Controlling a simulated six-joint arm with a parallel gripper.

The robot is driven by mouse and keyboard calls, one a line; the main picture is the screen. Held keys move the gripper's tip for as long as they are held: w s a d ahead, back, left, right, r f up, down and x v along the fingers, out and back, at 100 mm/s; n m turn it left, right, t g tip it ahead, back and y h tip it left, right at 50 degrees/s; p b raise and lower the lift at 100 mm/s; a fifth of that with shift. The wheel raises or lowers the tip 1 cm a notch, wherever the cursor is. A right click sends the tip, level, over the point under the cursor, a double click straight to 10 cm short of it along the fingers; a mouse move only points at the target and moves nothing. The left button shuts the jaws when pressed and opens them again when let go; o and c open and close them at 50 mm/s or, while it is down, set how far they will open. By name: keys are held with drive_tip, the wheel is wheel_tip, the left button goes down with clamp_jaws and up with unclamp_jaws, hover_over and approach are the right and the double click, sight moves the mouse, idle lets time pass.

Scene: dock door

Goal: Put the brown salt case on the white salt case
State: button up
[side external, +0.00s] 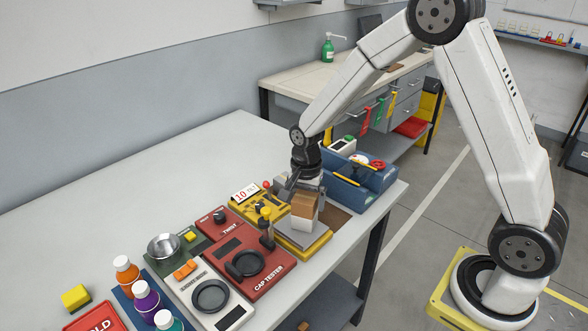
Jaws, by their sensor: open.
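The brown salt case (305,205) is a small box that appears to sit directly on top of the white salt case (304,222), roughly in line with it. The white case stands on a grey plate with a yellow base (302,243) near the front right edge of the table. My gripper (300,193) points down at the brown case from just above and behind it. Its jaws are open, with a finger showing on the left of the brown case. Whether the fingers touch the case is too small to tell.
A blue tool caddy (360,185) with yellow-handled tools stands close on the right. A red cap tester (246,262) and a post with a yellow knob (266,225) are close on the left. Bottles (148,300) stand at front left. The table's back left is clear.

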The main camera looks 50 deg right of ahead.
sight(308, 199)
wheel_tip(308, 199, up, 11)
idle(0.6)
idle(0.5)
drive_tip(key=shift+s+a+f+n, duration=0.1)
drive_tip(key=shift+s+f+n, duration=0.05)
drive_tip(key=shift+s+n, duration=0.45)
drive_tip(key=s+f+n+t, duration=0.1)
drive_tip(key=s+f+n, duration=0.1)
drive_tip(key=s+n, duration=0.4)
drive_tip(key=s+a+f+n+t, duration=0.1)
drive_tip(key=s+f+n, duration=0.2)
drive_tip(key=s+n, duration=0.3)
drive_tip(key=shift+a+t, duration=0.25)
drive_tip(key=shift+t, duration=0.05)
